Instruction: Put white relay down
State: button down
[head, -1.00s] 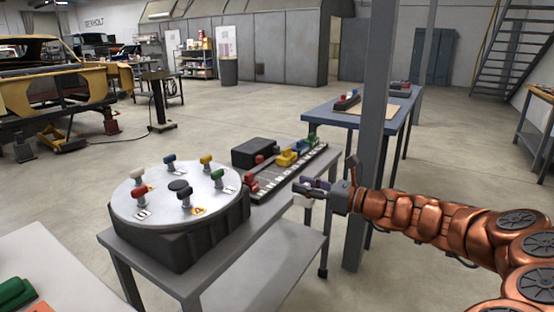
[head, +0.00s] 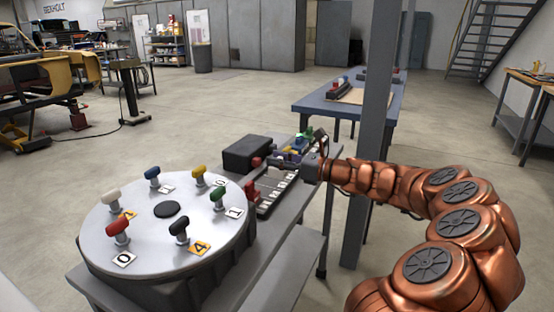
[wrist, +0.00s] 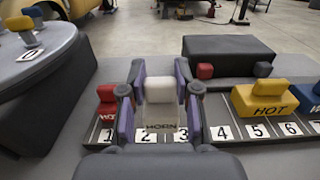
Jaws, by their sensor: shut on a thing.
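In the wrist view the white relay (wrist: 160,90), marked HORN, stands upright between the purple fingers of my gripper (wrist: 159,105). The gripper is shut on it. It is over the numbered strip (wrist: 110,134) around labels 2 and 3; I cannot tell whether its base touches. In the head view my gripper (head: 291,159) is over the strip (head: 266,204), and I cannot make out the relay there.
A red relay (wrist: 106,96) sits left of my gripper, near the left end. A yellow relay (wrist: 262,97) marked HOT and a blue one (wrist: 308,97) sit to the right. A black box (wrist: 240,49) stands behind. A round turntable (head: 150,231) with several coloured knobs is at left.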

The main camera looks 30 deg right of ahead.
jog(key=w+d, duration=0.1)
jog(key=w, duration=0.1)
jog(key=w+d, duration=0.2)
jog(key=w, duration=0.1)
jog(key=w+d, duration=0.1)
jog(key=w, duration=0.2)
jog(key=shift+w+d+f+b, duration=0.25)
jog(key=shift+d+f+b, duration=0.1)
jog(key=shift+f, duration=0.05)
notch_tip(320, 180, down, 4)
jog(key=shift+r+b, duration=0.15)
jog(key=shift+b, duration=0.45)
jog(key=c, duration=0.8)
grip_release()
jog(key=shift+c, duration=0.2)
jog(key=shift+d+r, duration=0.1)
jog(key=p+v, duration=0.2)
jog(key=v, duration=1)
